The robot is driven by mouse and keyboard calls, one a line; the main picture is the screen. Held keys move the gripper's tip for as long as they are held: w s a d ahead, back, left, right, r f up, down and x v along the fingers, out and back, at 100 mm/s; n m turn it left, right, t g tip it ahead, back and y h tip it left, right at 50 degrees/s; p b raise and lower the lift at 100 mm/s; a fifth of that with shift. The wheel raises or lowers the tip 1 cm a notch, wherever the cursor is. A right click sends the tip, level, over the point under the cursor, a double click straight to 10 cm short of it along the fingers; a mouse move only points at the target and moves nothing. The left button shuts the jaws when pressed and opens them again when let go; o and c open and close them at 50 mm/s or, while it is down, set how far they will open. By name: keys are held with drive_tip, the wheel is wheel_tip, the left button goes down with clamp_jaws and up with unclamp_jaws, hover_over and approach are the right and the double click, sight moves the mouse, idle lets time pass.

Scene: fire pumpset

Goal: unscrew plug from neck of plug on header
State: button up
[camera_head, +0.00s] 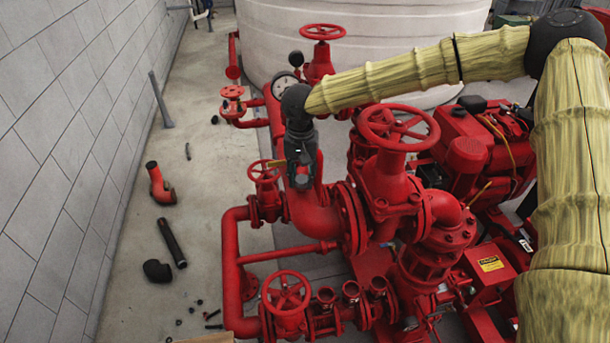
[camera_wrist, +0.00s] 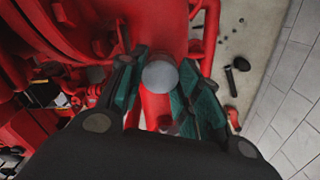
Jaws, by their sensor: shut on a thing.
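The plug (camera_wrist: 160,76) is a round, light grey cap between the two green-padded fingers of my gripper (camera_wrist: 160,92) in the wrist view. The fingers are closed on its two sides. Red pipe shows around and below it, and the neck under the plug is mostly hidden. In the head view my gripper (camera_head: 302,172) points down at the red header elbow (camera_head: 316,208). The plug itself cannot be made out there, as the gripper covers it. I cannot tell whether the plug is still seated in the neck.
Red handwheel valves stand close by, one large (camera_head: 398,127) at the right and a small one (camera_head: 264,172) at the left. A pressure gauge (camera_head: 284,83) is behind my wrist. Loose pipe pieces (camera_head: 172,242) lie on the floor by the grey block wall (camera_head: 70,150).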

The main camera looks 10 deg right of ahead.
drive_tip(key=shift+n, duration=2.3)
drive_tip(key=shift+n, duration=2.3)
drive_tip(key=n, duration=0.3)
drive_tip(key=shift+r, duration=0.15)
